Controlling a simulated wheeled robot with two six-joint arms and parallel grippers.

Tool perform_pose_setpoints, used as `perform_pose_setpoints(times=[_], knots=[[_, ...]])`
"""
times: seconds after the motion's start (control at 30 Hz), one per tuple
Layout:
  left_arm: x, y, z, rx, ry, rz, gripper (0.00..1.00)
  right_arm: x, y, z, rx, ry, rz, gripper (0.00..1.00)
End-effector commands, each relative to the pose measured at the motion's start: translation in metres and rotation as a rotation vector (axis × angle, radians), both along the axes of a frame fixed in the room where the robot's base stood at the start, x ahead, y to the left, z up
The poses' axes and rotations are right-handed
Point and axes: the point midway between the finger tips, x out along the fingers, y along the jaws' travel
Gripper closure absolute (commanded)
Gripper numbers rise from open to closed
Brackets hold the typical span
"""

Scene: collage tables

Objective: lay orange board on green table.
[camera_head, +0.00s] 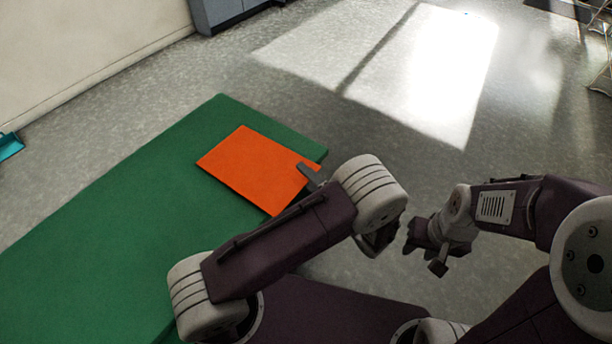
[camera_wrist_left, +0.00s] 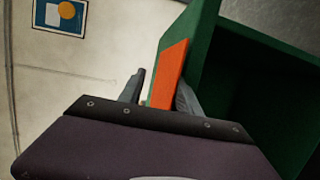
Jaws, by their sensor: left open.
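The orange board (camera_head: 254,168) is a flat, thin rectangle at the far right corner of the green table (camera_head: 90,225). It looks to lie flat on the top, though any small gap underneath cannot be seen. My left gripper (camera_head: 310,176) is open at the board's right edge. In the left wrist view, the board (camera_wrist_left: 168,72) shows edge-on between the spread fingers of my left gripper (camera_wrist_left: 160,95), and the green table (camera_wrist_left: 203,30) is beside it. My right gripper (camera_head: 424,258) is apart from the table on the right, its fingers spread and empty.
Bare grey floor (camera_head: 330,120) lies beyond and right of the table. A grey cabinet (camera_head: 222,12) stands at the far wall, and a teal object (camera_head: 9,146) is at the left edge. A framed picture (camera_wrist_left: 60,17) hangs on the wall in the left wrist view.

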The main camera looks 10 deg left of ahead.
Motion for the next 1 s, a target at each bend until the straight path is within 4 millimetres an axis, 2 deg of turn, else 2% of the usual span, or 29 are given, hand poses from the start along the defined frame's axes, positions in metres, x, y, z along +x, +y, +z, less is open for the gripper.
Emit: perform_pose_setpoints(times=[0.13, 0.23, 0.6, 1.0], knots=[[-0.001, 0.000, -0.005, -0.005, 0.008, 0.001, 0.45, 0.000, 0.000, -0.002, 0.000, 0.000, 0.000, 0.64], [-0.001, 0.000, -0.009, -0.005, 0.008, 0.002, 0.49, 0.000, 0.000, -0.003, 0.000, 0.000, 0.000, 0.64], [-0.001, 0.001, -0.028, -0.005, 0.009, 0.002, 0.79, 0.000, 0.000, -0.011, 0.000, 0.000, 0.000, 0.64], [-0.002, 0.001, -0.037, -0.004, 0.010, 0.004, 0.80, 0.000, 0.000, -0.014, 0.000, 0.000, 0.000, 0.64]])
